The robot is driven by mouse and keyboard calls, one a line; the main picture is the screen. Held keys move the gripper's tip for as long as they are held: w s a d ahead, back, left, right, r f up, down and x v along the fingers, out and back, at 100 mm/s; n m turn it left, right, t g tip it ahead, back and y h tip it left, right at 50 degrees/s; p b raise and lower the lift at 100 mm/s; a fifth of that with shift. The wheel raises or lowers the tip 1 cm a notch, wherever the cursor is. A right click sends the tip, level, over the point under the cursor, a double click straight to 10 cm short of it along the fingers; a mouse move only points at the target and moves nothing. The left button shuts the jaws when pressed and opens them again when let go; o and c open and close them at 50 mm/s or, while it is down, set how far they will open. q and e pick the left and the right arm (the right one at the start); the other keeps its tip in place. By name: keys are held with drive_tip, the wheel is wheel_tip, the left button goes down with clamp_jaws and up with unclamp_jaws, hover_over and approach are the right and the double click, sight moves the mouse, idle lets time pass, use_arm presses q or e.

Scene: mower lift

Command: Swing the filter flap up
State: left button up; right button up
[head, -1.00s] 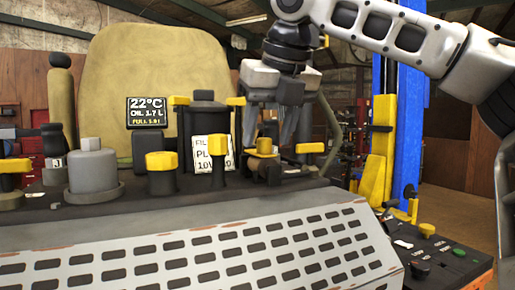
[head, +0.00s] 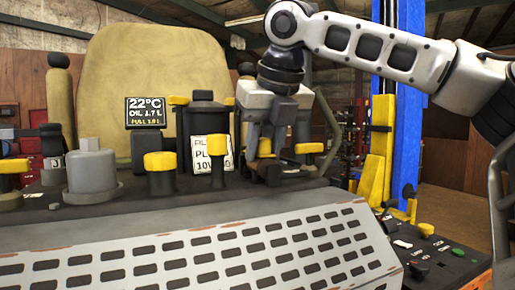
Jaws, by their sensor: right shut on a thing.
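My right gripper (head: 274,148) comes down from the upper right, pointing downward. It is shut on a low black fitting with a yellow top (head: 265,147) on the dark deck, right of the label. The fingers hide most of that fitting, and I cannot tell for certain whether it is the filter flap's handle. My left gripper is not in view.
Yellow-capped posts (head: 161,162) and a grey cylinder (head: 91,172) stand on the deck to the left. A pale slotted panel (head: 200,255) slopes in front. A tan seat (head: 155,60) is behind. A blue lift post (head: 405,110) and a button panel (head: 440,252) are on the right.

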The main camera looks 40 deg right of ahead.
drive_tip(key=shift+r, duration=0.1)
drive_tip(key=shift+w+d+r, duration=0.15)
drive_tip(key=shift+w+r, duration=0.15)
drive_tip(key=shift+r, duration=0.5)
drive_tip(key=shift+c, duration=0.3)
drive_tip(key=shift+w+d+r, duration=0.15)
drive_tip(key=shift+w+r, duration=0.05)
drive_tip(key=shift+w, duration=0.35)
drive_tip(key=shift+w+d+r, duration=0.2)
drive_tip(key=shift+w+r, duration=0.05)
drive_tip(key=shift+w, duration=0.35)
drive_tip(key=shift+w+d+r, duration=0.15)
drive_tip(key=shift+w+r, duration=0.05)
drive_tip(key=shift+w, duration=0.35)
drive_tip(key=shift+w+d, duration=0.2)
drive_tip(key=shift+w, duration=0.4)
drive_tip(key=shift+w+d, duration=0.2)
drive_tip(key=shift+w, duration=0.4)
drive_tip(key=o, duration=0.8)
drive_tip(key=shift+f, duration=0.1)
